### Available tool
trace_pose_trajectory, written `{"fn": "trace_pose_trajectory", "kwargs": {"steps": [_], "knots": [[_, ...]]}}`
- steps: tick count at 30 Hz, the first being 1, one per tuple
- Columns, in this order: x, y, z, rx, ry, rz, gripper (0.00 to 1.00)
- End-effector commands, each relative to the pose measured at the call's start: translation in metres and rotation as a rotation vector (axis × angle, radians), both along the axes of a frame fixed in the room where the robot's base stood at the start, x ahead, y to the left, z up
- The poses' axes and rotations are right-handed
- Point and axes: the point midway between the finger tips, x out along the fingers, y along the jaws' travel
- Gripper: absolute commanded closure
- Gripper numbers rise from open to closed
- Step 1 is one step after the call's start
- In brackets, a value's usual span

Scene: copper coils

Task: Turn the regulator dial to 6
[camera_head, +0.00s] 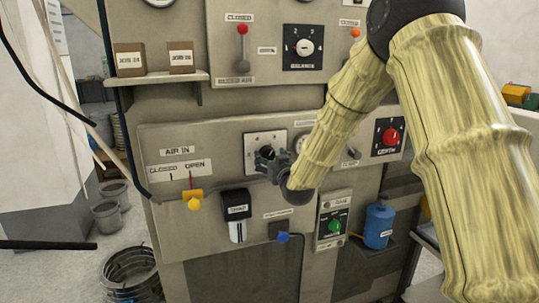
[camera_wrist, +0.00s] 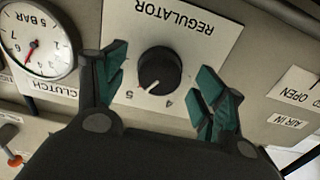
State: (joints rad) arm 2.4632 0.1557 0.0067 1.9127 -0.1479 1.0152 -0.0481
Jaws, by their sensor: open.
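The regulator dial (camera_wrist: 160,70) is a round black knob on a white plate labelled REGULATOR, upside down in the wrist view. Its white pointer mark lies between the printed 5 and 4. The 6 is not readable. My gripper (camera_wrist: 165,88) is open, with green-padded fingers on either side of the knob and a visible gap to it on both sides. In the head view my gripper (camera_head: 270,158) is in front of the regulator plate (camera_head: 264,137) and hides the knob.
A pressure gauge (camera_wrist: 38,42) sits beside the regulator plate. A shelf (camera_head: 160,79) with small boxes juts out at upper left.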

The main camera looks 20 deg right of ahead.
Motion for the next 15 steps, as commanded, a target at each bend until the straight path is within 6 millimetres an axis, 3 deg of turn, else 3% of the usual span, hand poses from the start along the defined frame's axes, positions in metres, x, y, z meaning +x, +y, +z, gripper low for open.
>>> {"fn": "trace_pose_trajectory", "kwargs": {"steps": [6,15], "knots": [[0.011,0.0007,0.0,0.0,0.001,0.0,0.3],[0.012,0.0008,-0.0005,0.0,0.001,0.001,0.32]]}}
